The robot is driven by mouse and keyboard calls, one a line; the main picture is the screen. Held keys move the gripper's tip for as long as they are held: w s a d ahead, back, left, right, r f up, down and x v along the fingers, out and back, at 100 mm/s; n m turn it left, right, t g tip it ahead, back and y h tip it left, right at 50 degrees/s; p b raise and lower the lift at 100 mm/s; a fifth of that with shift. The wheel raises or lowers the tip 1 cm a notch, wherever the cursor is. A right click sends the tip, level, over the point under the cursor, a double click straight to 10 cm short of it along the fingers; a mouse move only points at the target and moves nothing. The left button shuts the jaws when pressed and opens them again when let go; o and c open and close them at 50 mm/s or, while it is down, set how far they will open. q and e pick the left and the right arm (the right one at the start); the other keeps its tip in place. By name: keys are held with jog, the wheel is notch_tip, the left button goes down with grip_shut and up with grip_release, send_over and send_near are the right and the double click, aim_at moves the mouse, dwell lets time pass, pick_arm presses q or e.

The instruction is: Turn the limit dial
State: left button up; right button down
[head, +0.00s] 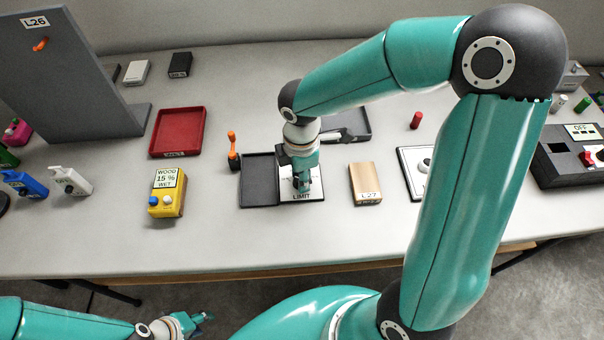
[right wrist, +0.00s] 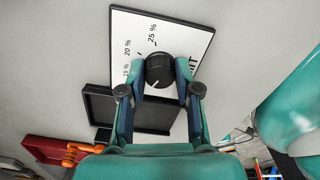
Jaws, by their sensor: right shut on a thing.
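The limit panel (head: 315,190) is a white plate with a dark edge lying on the table, marked LIMIT. In the right wrist view the panel (right wrist: 188,38) shows marks for 15 %, 20 % and 25 %. Its black round dial (right wrist: 159,67) sits between the fingers of my right gripper (right wrist: 160,78), which is shut on it. A small pale line shows on the dial's near side; its exact setting is hard to read. In the head view my right gripper (head: 302,184) points down over the panel and hides the dial. My left gripper (head: 207,317) is low at the left, off the table's front edge.
A dark tray (head: 259,190) adjoins the panel on the left; a tan L27 block (head: 365,184) stands to its right. A yellow moisture meter (head: 167,194) reads WOOD 15 % WET.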

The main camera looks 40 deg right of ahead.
jog(key=shift+m, duration=0.4)
jog(key=m+b, duration=0.2)
jog(key=m, duration=0.1)
jog(key=shift+f+m, duration=0.1)
jog(key=shift+m, duration=0.2)
jog(key=m+b, duration=0.1)
jog(key=m, duration=0.3)
jog(key=c, duration=0.8)
grip_release()
